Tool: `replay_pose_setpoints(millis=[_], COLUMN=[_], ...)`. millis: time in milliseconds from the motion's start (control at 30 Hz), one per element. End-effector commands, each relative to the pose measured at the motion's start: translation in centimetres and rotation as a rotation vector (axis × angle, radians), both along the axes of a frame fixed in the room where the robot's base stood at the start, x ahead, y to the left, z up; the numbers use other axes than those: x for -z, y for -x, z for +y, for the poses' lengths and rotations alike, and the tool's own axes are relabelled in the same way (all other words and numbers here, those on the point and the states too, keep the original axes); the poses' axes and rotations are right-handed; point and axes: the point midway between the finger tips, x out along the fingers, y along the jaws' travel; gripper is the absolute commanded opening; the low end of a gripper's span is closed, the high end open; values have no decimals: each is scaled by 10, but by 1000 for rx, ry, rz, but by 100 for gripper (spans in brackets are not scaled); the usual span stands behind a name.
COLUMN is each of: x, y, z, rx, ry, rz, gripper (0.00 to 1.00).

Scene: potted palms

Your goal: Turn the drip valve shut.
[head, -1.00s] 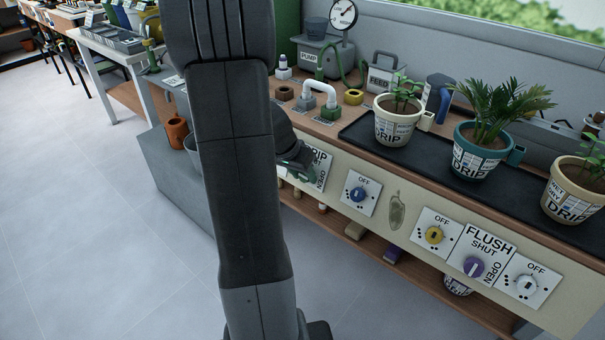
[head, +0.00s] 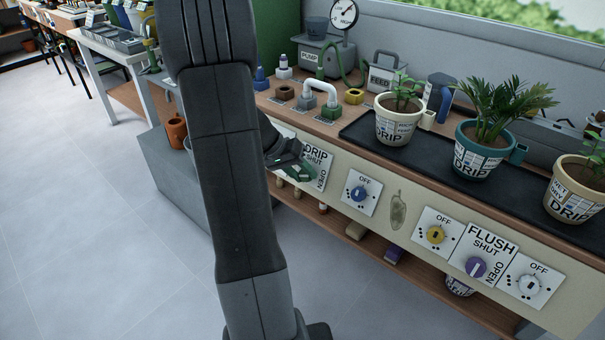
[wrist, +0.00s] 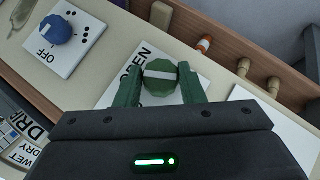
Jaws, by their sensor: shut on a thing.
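The drip valve knob (wrist: 160,73) is round and green with a white stripe, on a white plate in the wrist view. The stripe runs across the picture, from one finger toward the other. My gripper (wrist: 158,84) is shut on the knob, one green finger on each side. The word OPEN shows on the plate, above and left of the knob. In the head view my gripper (head: 292,169) is at the DRIP plate (head: 319,163) on the bench front. My arm and gripper hide the knob and part of the plate there.
A blue knob (head: 358,194) on an OFF plate is just right of the DRIP plate. Potted plants stand on a black tray (head: 425,160) above.

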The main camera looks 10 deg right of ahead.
Motion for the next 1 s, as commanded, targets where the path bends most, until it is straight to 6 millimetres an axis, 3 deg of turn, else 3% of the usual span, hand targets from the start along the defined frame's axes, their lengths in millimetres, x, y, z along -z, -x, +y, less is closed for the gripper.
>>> replay_pose_setpoints(millis=[1000], x=[9], y=[-2], z=[6], rx=[-320], ry=[537], rz=[690], gripper=[13])
